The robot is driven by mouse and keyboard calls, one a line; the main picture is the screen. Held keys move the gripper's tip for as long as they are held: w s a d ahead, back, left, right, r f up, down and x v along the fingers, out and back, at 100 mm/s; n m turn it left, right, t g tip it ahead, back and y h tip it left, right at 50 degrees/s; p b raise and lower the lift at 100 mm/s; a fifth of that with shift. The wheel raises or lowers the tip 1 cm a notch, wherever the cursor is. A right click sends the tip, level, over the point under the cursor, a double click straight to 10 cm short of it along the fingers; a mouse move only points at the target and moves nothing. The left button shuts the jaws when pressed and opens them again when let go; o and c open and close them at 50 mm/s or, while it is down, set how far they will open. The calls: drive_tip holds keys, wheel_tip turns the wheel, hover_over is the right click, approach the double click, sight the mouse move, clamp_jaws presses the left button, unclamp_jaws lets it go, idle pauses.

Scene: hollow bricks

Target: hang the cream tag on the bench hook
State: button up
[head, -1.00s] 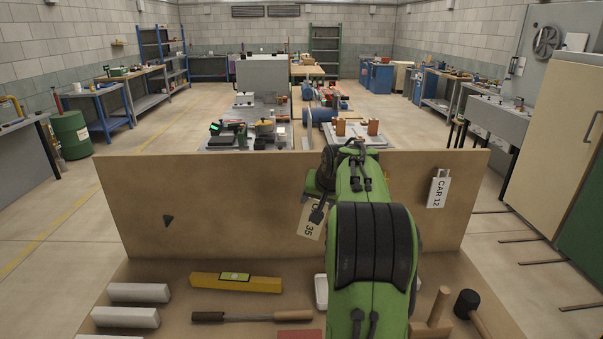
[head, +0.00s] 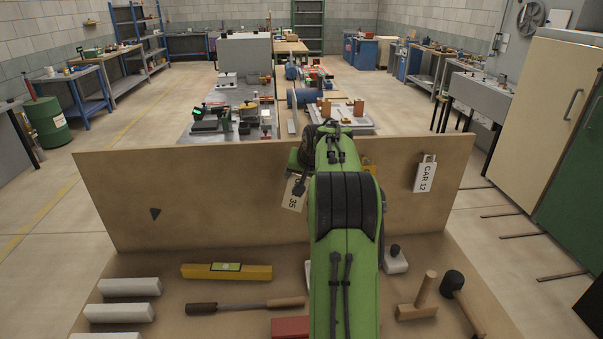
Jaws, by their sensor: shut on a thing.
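The cream tag (head: 294,194), marked 35, is at the left side of my green arm, in front of the upright board (head: 230,205). My gripper (head: 300,178) is shut on the tag; its fingers are mostly hidden by my arm. I cannot tell whether the tag touches the board. A small dark pointed piece (head: 155,214) is on the left part of the board; I cannot tell whether it is a hook. Another tag (head: 425,174), white and marked CAR 12, hangs at the board's right.
On the bench in front of the board lie a yellow level (head: 226,271), a long tool (head: 245,305), white blocks (head: 130,287), a red block (head: 290,327), a wooden piece (head: 418,300) and a black-headed mallet (head: 455,285). The board's middle left is clear.

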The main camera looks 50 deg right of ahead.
drive_tip(key=shift+w+d+f+p, duration=0.2)
drive_tip(key=shift+w+d+p, duration=0.4)
drive_tip(key=shift+p, duration=0.3)
drive_tip(key=shift+w+d+f+p, duration=0.25)
drive_tip(key=shift+w+d+p, duration=0.25)
drive_tip(key=shift+w+p, duration=0.35)
drive_tip(key=shift+w+d+f+p, duration=0.2)
drive_tip(key=shift+w+d+p, duration=0.35)
drive_tip(key=shift+p, duration=0.45)
drive_tip(key=o, duration=1.1)
drive_tip(key=shift+o, duration=0.2)
drive_tip(key=v, duration=1.6)
drive_tip(key=shift+b, duration=0.45)
drive_tip(key=shift+f, duration=0.15)
